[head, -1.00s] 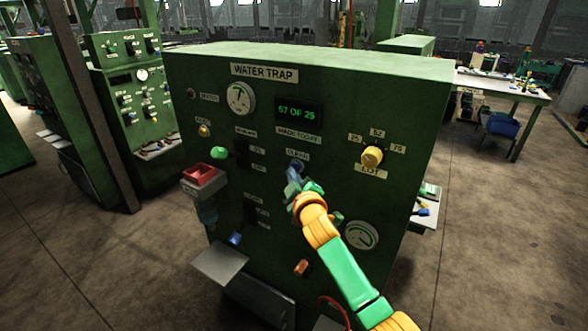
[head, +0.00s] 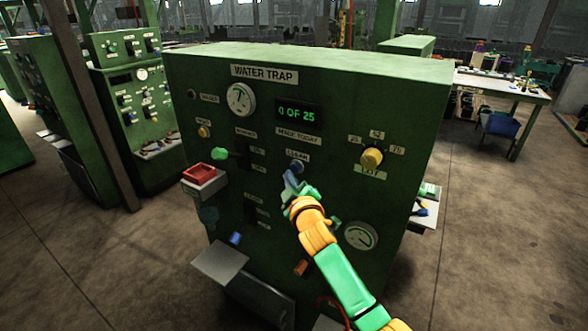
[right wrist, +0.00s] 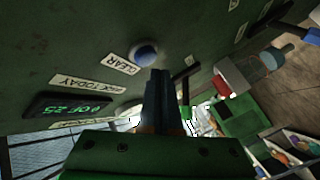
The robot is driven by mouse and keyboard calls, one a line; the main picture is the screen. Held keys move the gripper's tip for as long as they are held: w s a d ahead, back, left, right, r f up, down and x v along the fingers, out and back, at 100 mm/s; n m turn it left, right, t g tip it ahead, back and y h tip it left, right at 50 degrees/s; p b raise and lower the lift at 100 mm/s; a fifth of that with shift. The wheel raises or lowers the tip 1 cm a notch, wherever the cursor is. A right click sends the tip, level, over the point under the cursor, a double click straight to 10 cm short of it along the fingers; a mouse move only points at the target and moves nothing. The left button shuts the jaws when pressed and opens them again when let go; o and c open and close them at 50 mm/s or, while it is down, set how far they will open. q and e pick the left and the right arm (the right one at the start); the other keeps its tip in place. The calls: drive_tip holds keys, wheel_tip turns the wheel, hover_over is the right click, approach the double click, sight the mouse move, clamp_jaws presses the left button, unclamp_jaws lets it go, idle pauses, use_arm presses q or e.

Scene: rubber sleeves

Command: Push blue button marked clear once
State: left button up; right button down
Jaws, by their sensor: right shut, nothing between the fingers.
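The blue button (head: 296,166) sits under the CLEAR label (head: 298,156) on the green WATER TRAP panel (head: 345,100). It shows as a round blue knob in the right wrist view (right wrist: 145,55). My right gripper (head: 289,179) is shut and empty. Its dark fingertips (right wrist: 158,74) are just below the button in the head view and point toward the panel. I cannot tell whether they touch the button. The green display (head: 299,114) above reads 0 OF 25; it also shows in the right wrist view (right wrist: 82,107). My left gripper is out of view.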

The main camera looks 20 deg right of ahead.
drive_tip(key=s+a, duration=0.1)
drive_tip(key=a, duration=0.1)
drive_tip(key=s+a+p, duration=0.1)
drive_tip(key=s+a, duration=0.1)
idle(0.3)
idle(0.5)
drive_tip(key=s+f+m+g+y, duration=0.1)
drive_tip(key=s+f+g, duration=0.35)
drive_tip(key=f, duration=0.75)
drive_tip(key=s+f+m+g, duration=0.1)
drive_tip(key=s+f+g, duration=0.1)
drive_tip(key=s+f, duration=0.7)
drive_tip(key=s+f+g+y, duration=0.1)
drive_tip(key=s+f+g, duration=0.25)
drive_tip(key=f, duration=1.05)
drive_tip(key=s+f+m+g, duration=0.1)
drive_tip(key=s+f, duration=0.3)
drive_tip(key=s, duration=0.7)
drive_tip(key=s+d+f+m+g, duration=0.1)
drive_tip(key=s+f+g, duration=0.2)
drive_tip(key=s, duration=0.7)
drive_tip(key=s+d+f+m+g, duration=0.1)
drive_tip(key=s+f+m+g, duration=0.1)
drive_tip(key=s+f, duration=0.4)
drive_tip(key=s, duration=0.5)
drive_tip(key=shift+s+d+f, duration=0.15)
drive_tip(key=shift+s+d, duration=0.1)
drive_tip(key=shift+s, duration=0.1)
